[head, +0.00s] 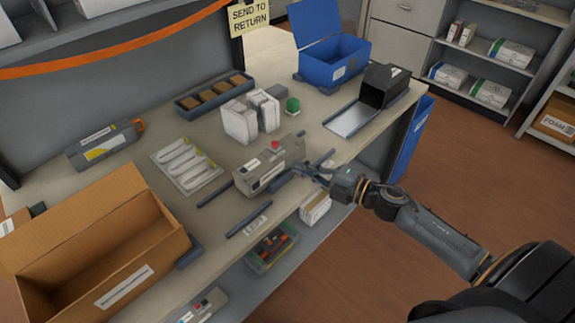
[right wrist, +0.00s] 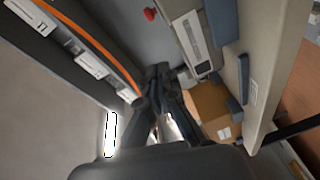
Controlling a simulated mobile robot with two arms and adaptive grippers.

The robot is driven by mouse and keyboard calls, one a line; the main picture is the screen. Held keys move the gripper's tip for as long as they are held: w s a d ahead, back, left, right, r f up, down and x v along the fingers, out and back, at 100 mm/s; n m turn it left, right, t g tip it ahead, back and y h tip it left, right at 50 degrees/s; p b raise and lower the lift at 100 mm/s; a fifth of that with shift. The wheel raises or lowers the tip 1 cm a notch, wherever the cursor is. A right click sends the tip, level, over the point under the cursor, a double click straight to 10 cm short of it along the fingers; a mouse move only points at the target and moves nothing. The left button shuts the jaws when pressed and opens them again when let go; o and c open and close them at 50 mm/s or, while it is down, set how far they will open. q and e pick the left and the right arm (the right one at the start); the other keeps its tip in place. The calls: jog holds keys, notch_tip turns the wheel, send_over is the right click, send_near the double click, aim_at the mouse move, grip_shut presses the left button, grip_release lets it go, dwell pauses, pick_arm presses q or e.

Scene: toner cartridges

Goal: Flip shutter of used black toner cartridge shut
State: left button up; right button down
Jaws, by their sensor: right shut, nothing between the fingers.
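A grey toner cartridge (head: 262,172) with a red knob and a pale label lies in the middle of the bench. It also shows in the right wrist view (right wrist: 172,48), next to the gripper fingers. A blue-grey flap (head: 283,181) that looks like its shutter sticks out along its front side; its exact angle is unclear. My right gripper (head: 309,171) is shut and empty, close to the cartridge's right end; I cannot tell whether it touches. In the right wrist view its fingertips (right wrist: 159,72) are together. My left gripper is not in view.
Another cartridge (head: 106,147) with a yellow label lies at the back left. An open cardboard box (head: 120,262) stands front left, a blue lidded bin (head: 340,68) at the back. White packs (head: 240,122), a tray of parts (head: 186,166) and a black box (head: 385,84) stand around.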

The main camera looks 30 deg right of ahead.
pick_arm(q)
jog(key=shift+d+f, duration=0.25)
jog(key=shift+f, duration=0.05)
pick_arm(e)
jog(key=v, duration=0.2)
jog(key=shift+s+r, duration=0.2)
jog(key=shift+s, duration=0.15)
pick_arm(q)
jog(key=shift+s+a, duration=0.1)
